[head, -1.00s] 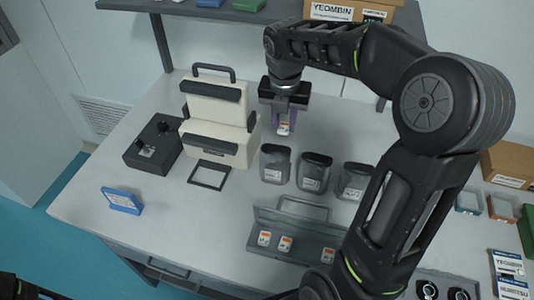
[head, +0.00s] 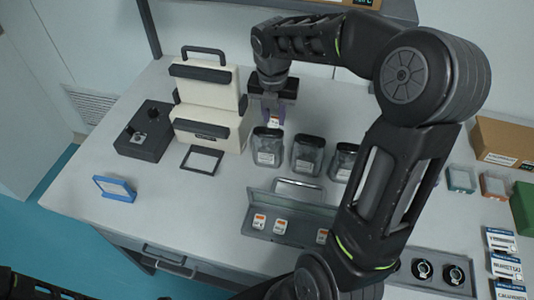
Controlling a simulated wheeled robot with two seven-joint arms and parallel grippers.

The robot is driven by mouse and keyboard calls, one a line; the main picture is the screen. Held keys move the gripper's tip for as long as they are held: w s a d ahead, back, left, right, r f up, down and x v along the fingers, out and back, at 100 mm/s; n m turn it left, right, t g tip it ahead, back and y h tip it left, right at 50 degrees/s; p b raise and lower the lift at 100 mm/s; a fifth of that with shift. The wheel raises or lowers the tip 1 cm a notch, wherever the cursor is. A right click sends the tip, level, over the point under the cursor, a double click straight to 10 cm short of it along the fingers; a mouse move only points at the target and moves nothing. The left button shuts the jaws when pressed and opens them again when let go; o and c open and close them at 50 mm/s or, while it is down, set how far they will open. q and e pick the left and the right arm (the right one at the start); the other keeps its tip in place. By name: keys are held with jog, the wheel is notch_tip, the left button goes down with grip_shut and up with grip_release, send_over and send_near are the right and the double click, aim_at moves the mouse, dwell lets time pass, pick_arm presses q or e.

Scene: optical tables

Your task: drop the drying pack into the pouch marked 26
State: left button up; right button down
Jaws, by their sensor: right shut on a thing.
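My right gripper (head: 274,112) is shut on a small white drying pack with an orange mark (head: 274,121). It holds the pack upright, close to the upper rim of the left dark see-through pouch (head: 267,150). I cannot tell whether the pack is over the opening or behind it. A middle pouch (head: 307,158) and a right pouch (head: 342,164) stand beside it, the right one partly behind my arm. Each bears a white label, too small to read, so I cannot tell which is 26. My left gripper is out of view.
A grey case (head: 290,230) with more small orange-and-white packs lies open in front of the pouches. A cream device (head: 208,105), a black box (head: 147,130) and a blue-framed stand (head: 115,189) are to the left. The front left tabletop is clear.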

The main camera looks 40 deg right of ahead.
jog(key=shift+f+b, duration=0.3)
jog(key=shift+f, duration=0.6)
jog(key=c, duration=1.1)
grip_release()
jog(key=shift+o, duration=0.2)
jog(key=shift+r, duration=0.1)
jog(key=shift+s+a+r+b, duration=0.1)
jog(key=shift+a+r+b, duration=0.1)
jog(key=shift+r, duration=1.1)
jog(key=shift+s+a+r+b, duration=0.1)
jog(key=shift+s+r+b, duration=0.05)
jog(key=shift+r, duration=1.1)
jog(key=shift+s+a+r+b, duration=0.1)
jog(key=shift+a+r+b, duration=0.1)
jog(key=shift+r, duration=1.1)
jog(key=shift+s+f, duration=0.1)
